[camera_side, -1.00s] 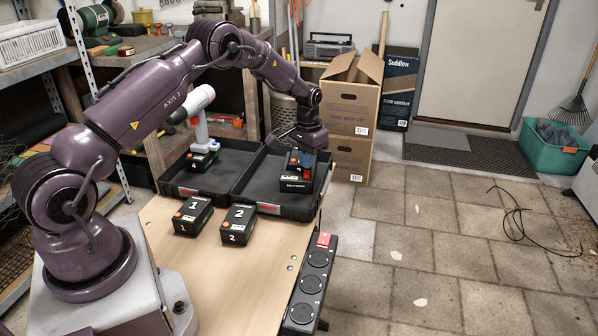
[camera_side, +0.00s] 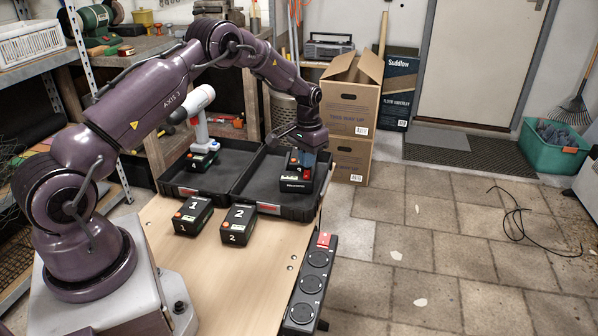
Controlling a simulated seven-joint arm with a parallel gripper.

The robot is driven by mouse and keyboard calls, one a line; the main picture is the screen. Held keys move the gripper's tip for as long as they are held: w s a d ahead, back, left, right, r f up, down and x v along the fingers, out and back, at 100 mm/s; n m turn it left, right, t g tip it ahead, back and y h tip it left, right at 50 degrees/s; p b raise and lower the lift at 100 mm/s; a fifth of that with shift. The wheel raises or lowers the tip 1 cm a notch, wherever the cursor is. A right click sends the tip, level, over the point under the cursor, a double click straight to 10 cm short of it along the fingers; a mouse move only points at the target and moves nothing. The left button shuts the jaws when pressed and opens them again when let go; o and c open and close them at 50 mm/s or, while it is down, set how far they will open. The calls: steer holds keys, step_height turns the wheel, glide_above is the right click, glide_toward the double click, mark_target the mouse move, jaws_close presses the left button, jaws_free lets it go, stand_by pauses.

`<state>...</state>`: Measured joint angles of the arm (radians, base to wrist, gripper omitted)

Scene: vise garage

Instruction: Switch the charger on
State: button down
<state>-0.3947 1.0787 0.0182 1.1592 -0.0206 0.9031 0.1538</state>
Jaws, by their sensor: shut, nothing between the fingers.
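The charger (camera_side: 296,187) is a dark block in the right half of the open black case, near its right wall. A battery with a red part (camera_side: 307,172) appears to sit on it. My gripper (camera_side: 301,166) is shut and empty, pointing down at the charger from above. Its fingertips are close to the charger's top; I cannot tell whether they touch. The charger's switch is too small or hidden to make out.
Batteries marked 1 (camera_side: 193,215) and 2 (camera_side: 239,225) stand on the wooden bench (camera_side: 225,285) before the case (camera_side: 285,212). A white drill (camera_side: 201,125) stands in the case's left half. A power strip (camera_side: 313,275) runs along the bench's right edge.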

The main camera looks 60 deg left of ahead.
mark_target(301, 179)
steer(key=shift+r, duration=2.85)
steer(key=shift+s+d+f+g, duration=0.15)
steer(key=shift+s+d+f, duration=0.1)
steer(key=shift+s+f, duration=0.25)
steer(key=shift+s+d+f+g, duration=0.15)
steer(key=shift+s+d+f, duration=0.1)
steer(key=shift+s, duration=0.4)
steer(key=s+d+r+m+t, duration=0.1)
steer(key=s+d+r+t, duration=0.2)
steer(key=s+d+r, duration=0.7)
steer(key=s+d+r+m+t, duration=0.2)
steer(key=s+d+r+t, duration=0.1)
steer(key=s+d+r, duration=0.7)
steer(key=s+r, duration=0.3)
steer(key=s, duration=0.3)
steer(key=shift+s+r, duration=0.3)
steer(key=shift+s, duration=0.1)
